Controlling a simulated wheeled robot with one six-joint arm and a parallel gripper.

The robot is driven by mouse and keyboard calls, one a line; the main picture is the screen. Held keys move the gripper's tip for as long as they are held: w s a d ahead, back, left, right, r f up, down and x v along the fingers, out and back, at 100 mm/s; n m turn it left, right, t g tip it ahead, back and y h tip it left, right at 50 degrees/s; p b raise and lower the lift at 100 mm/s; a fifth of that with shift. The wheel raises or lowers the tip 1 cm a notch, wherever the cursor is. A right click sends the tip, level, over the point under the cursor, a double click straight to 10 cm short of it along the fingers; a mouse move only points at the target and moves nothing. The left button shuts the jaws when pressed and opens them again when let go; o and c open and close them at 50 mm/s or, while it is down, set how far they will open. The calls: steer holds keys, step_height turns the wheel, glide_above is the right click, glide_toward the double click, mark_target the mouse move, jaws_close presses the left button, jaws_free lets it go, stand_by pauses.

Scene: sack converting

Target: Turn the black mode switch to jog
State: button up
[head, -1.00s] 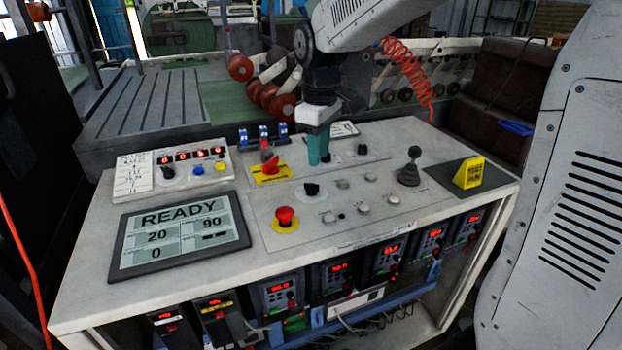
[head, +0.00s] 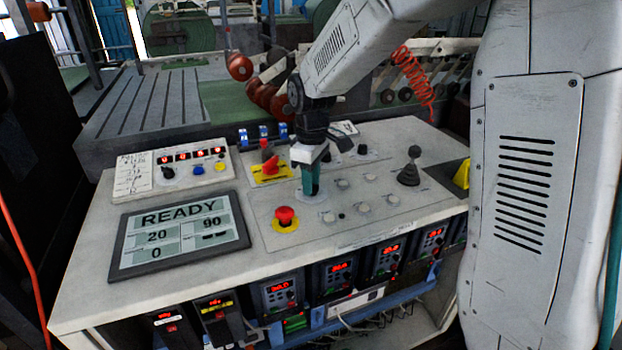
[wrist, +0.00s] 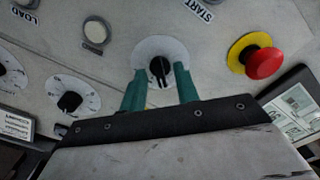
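The black mode switch (wrist: 160,69) is a small round knob on a pale disc in the wrist view. Its grip bar points down in that picture, toward my gripper. My gripper (wrist: 161,77) has its two teal fingers apart, one on each side of the knob, with a small gap visible on both sides. In the head view my gripper (head: 311,182) points down at the switch's place on the console and hides the knob. I cannot tell how far the fingertips are above the panel. The dial's markings are too small to read.
A red emergency button (head: 285,216) on a yellow base is close by, left of the gripper. A red rotary switch (head: 268,165) on a yellow plate is behind it. Several pale push buttons (head: 364,208) and a black joystick (head: 409,168) are to the right. A display (head: 178,234) reads READY.

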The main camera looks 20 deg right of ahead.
jaws_close()
steer(key=shift+m, duration=0.3)
steer(key=m, duration=0.3)
steer(key=shift+m, duration=2.6)
jaws_free()
